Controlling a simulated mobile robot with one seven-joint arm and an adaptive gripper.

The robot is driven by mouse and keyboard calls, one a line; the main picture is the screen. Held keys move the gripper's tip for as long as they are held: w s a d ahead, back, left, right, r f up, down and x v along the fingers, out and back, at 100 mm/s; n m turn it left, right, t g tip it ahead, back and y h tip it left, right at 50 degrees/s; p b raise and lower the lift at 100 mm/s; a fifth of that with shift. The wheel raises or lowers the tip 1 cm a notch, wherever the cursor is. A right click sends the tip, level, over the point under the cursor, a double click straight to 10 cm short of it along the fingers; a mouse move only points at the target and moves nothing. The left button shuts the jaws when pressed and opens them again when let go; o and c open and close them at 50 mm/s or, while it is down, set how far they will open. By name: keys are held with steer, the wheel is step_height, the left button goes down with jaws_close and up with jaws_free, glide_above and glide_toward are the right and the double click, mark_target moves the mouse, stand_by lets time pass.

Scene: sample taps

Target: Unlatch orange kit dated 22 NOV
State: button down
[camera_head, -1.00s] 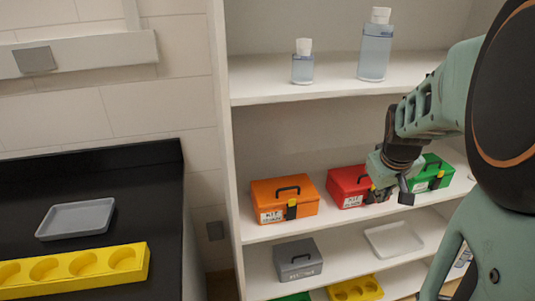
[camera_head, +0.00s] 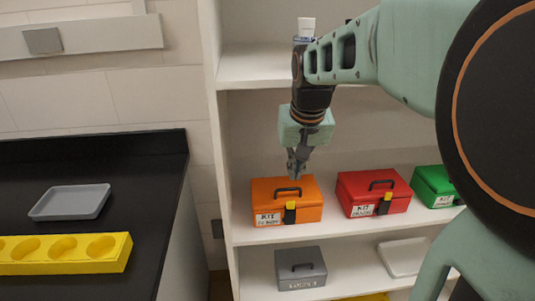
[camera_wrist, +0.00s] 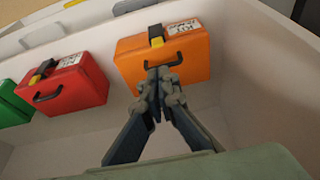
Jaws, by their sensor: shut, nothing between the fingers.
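The orange kit (camera_head: 268,194) stands upright on the middle shelf at its left end, with a dark handle on its lid, a yellow and black latch (camera_head: 290,212) on its front and a white label too small to read. My gripper (camera_head: 294,174) is shut and empty, pointing down just above or behind the kit's handle; I cannot tell whether they touch. In the wrist view the orange kit (camera_wrist: 190,62) is ahead of my gripper (camera_wrist: 160,76), with its latch (camera_wrist: 156,38) beyond the handle. The latch appears closed.
A red kit (camera_head: 360,192) and a green kit (camera_head: 434,182) stand to the right on the same shelf. A grey box (camera_head: 300,272) and a pale tray (camera_head: 400,258) are on the shelf below. The upper shelf (camera_head: 250,70) is above the kits.

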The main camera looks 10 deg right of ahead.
glide_above(290, 212)
steer(key=w, duration=0.2)
steer(key=f, duration=0.9)
steer(key=shift+s+d+f+b, duration=0.15)
steer(key=shift+s+f+b, duration=0.1)
steer(key=shift+b, duration=0.15)
steer(key=shift+s+f+b, duration=0.15)
steer(key=shift+b, duration=0.45)
